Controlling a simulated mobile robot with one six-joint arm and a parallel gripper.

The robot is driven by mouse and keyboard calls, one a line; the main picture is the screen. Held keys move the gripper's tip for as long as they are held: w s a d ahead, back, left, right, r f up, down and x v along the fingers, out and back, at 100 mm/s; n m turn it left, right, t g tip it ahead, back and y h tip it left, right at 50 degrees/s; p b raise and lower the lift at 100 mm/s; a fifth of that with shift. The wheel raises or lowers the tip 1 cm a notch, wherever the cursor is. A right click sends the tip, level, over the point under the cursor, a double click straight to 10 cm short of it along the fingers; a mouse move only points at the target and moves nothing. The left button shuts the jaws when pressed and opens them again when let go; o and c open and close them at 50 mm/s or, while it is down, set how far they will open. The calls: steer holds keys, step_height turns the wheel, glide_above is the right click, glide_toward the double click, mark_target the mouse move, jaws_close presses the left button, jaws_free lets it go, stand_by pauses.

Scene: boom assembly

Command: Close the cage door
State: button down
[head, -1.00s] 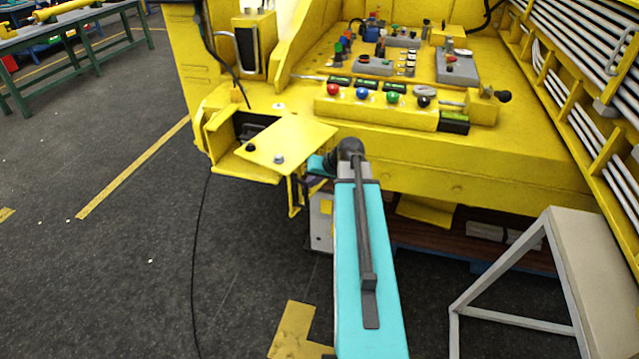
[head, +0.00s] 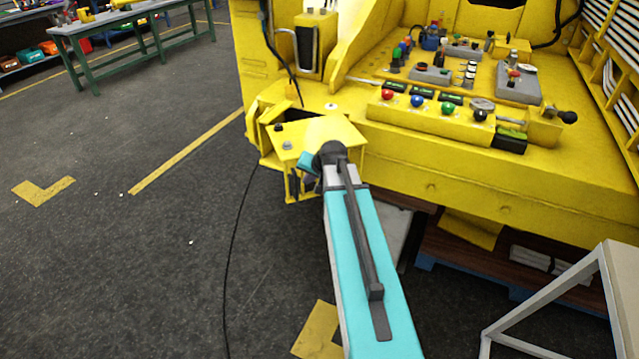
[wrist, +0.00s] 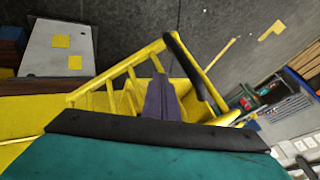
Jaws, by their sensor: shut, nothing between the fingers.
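A yellow cage (head: 284,153) is fixed at the front left corner of the yellow machine, with a flat plate on top and a dark opening to the left. My arm reaches up to it from below and hides part of it. In the wrist view, the cage's yellow barred frame (wrist: 130,90) and a long black bar (wrist: 190,65) lie around my gripper (wrist: 160,80). The gripper's grey fingers are shut and hold nothing. I cannot tell whether they touch the cage. Which part is the door, and how far it stands open, is unclear.
The machine's deck (head: 480,180) with a control panel (head: 440,112) lies to the right. A grey-framed stand (head: 570,290) is at lower right. A black cable (head: 232,250) hangs to the floor. A green workbench (head: 130,35) stands far left, with open floor before it.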

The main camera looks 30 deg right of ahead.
steer(key=w+a+m+h+b, duration=0.2)
steer(key=w+m, duration=0.1)
steer(key=w, duration=1)
steer(key=w+a+m+g+h+b, duration=0.1)
steer(key=w+m+b, duration=0.1)
steer(key=w, duration=1.1)
steer(key=shift+w+a+r+m+h, duration=0.2)
steer(key=shift+w+a+m+h, duration=0.2)
steer(key=shift+m, duration=0.2)
steer(key=shift+d, duration=0.15)
steer(key=shift+s, duration=0.1)
steer(key=s+a+r+b, duration=0.2)
steer(key=s+a+r, duration=0.5)
steer(key=shift+a+r+b, duration=0.25)
steer(key=shift+r+b, duration=0.05)
steer(key=shift+b, duration=0.1)
